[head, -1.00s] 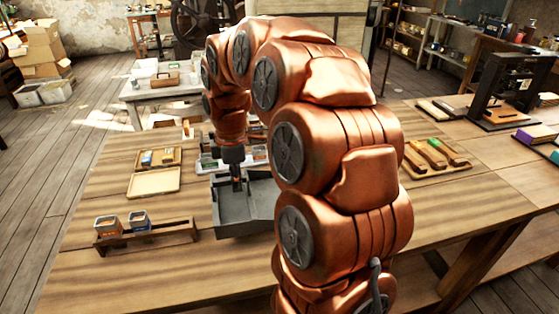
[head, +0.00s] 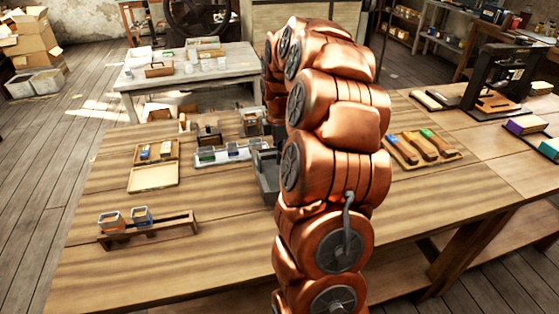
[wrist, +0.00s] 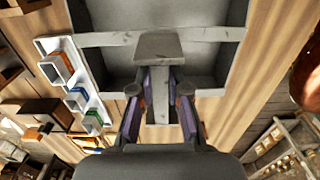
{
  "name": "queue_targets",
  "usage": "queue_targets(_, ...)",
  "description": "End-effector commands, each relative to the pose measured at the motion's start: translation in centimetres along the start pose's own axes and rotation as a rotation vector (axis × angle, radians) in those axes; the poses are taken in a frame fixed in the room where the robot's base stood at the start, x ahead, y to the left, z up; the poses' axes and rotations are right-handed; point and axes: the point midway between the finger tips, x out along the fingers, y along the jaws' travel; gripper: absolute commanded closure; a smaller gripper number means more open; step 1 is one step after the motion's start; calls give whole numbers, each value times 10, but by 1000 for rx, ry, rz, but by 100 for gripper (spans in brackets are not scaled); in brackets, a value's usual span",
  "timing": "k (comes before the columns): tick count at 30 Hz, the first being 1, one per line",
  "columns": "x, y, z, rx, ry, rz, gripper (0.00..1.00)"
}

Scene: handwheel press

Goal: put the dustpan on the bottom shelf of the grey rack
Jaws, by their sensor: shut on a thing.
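The grey dustpan (wrist: 205,58) fills the top middle of the wrist view, with its handle between my fingers. My gripper (wrist: 159,97) is shut on that handle. In the head view only a left part of the dustpan (head: 266,178) shows, over the wooden workbench. The rest of it and my gripper are hidden behind my copper arm. I cannot tell how high the dustpan is above the bench. A greyish shelf unit (head: 434,48) with small items stands at the back right; I cannot tell if it is the grey rack.
The workbench (head: 110,260) holds a rack with two cups (head: 148,230), a shallow wooden tray (head: 154,178), a white tray of small boxes (head: 222,154), and a brush tray (head: 420,148). A press (head: 500,85) stands right. Floor is free at left.

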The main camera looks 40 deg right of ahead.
Motion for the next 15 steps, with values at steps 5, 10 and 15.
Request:
queue_targets(5, 15, 0, 0, 0, -1, -2, 100)
queue_targets(10, 32, 0, 0, 0, -1, -2, 100)
queue_targets(15, 33, 0, -1, 0, -1, 1, 100)
